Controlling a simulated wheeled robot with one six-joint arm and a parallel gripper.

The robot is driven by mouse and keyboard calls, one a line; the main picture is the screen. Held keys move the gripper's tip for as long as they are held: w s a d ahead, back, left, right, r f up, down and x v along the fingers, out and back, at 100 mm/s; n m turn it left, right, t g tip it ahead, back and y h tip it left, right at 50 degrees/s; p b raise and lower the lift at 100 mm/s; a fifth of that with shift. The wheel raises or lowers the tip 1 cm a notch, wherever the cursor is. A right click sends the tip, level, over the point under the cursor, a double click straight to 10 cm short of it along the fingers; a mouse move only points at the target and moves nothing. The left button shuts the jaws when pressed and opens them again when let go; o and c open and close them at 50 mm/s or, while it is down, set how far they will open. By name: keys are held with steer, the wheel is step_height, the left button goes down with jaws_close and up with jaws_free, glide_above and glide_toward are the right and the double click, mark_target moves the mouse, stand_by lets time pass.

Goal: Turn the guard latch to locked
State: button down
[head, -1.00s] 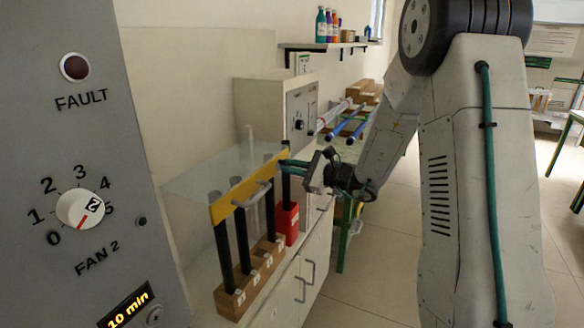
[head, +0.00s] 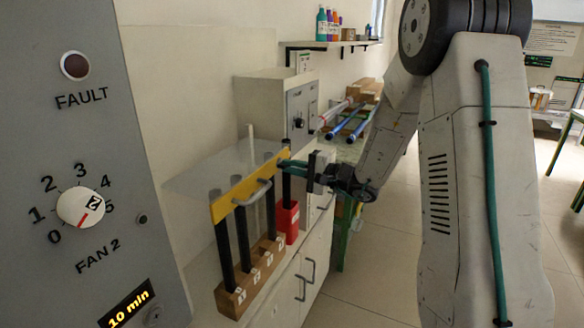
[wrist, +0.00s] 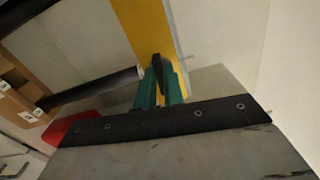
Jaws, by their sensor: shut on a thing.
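The guard is a clear sheet (head: 205,180) with a yellow front bar (head: 235,195) and a grey handle. The black guard latch (wrist: 157,68) shows in the wrist view, a small lever lying against the yellow bar (wrist: 150,25). My gripper (head: 284,164) is at the right end of the bar in the head view. In the wrist view its green fingers (wrist: 158,78) are on both sides of the latch, shut on it. The fingers hide part of the latch, and any lock marking cannot be seen.
Black rods (head: 243,240) stand in a labelled wooden block (head: 236,300) below the bar. A red holder (head: 288,222) is beside it, close under my gripper. A grey control panel (head: 60,140) fills the left. Blue and white rods (head: 350,122) lie behind. Open floor is at right.

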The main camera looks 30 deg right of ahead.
steer(key=shift+n, duration=0.6)
steer(key=shift+f, duration=0.1)
steer(key=c, duration=1.5)
jaws_free()
steer(key=shift+a, duration=0.1)
steer(key=v, duration=0.8)
